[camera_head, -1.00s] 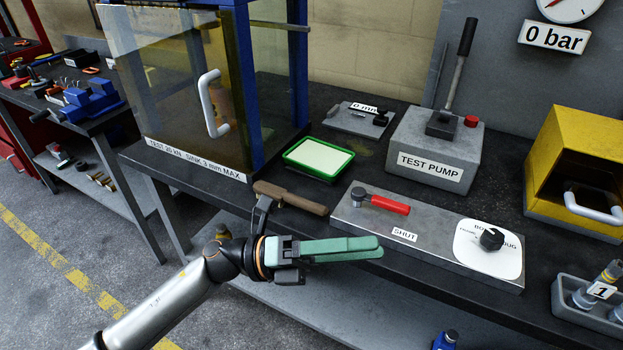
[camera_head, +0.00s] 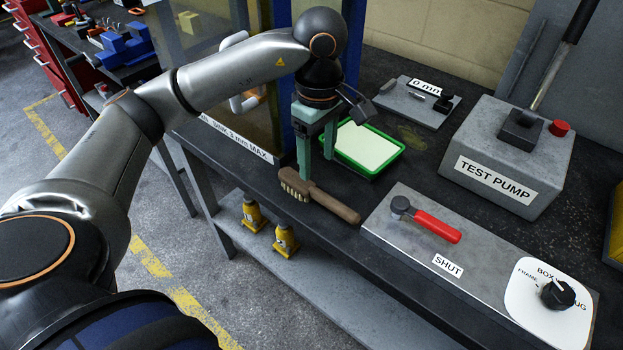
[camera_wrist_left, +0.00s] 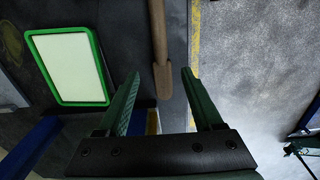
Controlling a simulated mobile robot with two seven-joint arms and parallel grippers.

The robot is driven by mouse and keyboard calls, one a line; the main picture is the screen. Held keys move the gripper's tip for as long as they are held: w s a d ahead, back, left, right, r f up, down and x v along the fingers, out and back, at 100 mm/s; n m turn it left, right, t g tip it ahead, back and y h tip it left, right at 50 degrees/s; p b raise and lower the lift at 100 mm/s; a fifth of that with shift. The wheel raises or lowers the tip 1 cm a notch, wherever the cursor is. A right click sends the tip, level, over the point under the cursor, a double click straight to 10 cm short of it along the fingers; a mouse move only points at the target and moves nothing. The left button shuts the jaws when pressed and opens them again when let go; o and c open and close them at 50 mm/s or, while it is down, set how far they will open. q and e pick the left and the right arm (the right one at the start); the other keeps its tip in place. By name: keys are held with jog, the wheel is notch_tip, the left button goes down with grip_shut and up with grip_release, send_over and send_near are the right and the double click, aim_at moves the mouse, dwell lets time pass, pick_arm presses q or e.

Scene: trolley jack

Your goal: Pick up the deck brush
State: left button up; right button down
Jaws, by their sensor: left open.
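The deck brush (camera_head: 335,204) lies near the front edge of the dark bench top. It has a brown wooden handle pointing right and pale bristles at its left end. My left gripper (camera_head: 317,167) is open and points down by the brush's head end. One finger appears just behind the head; whether it touches is unclear. In the left wrist view the brush's brown wood (camera_wrist_left: 159,50) runs down the picture toward the space between the two green fingers (camera_wrist_left: 159,74). Nothing is held. My right gripper is not in view.
A green-rimmed tray (camera_head: 380,173) lies just behind the gripper. The blue-framed test cabinet (camera_head: 283,60) stands close on the left. A grey plate with a red-handled lever (camera_head: 437,226) lies right of the brush. Yellow bottle jacks (camera_head: 286,240) stand on the lower shelf.

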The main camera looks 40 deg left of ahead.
aim_at(316, 190)
pick_arm(q)
notch_tip(316, 190, down, 10)
jog(key=shift+s+p, duration=0.1)
jog(key=shift+p, duration=0.5)
grip_shut()
dwell(0.5)
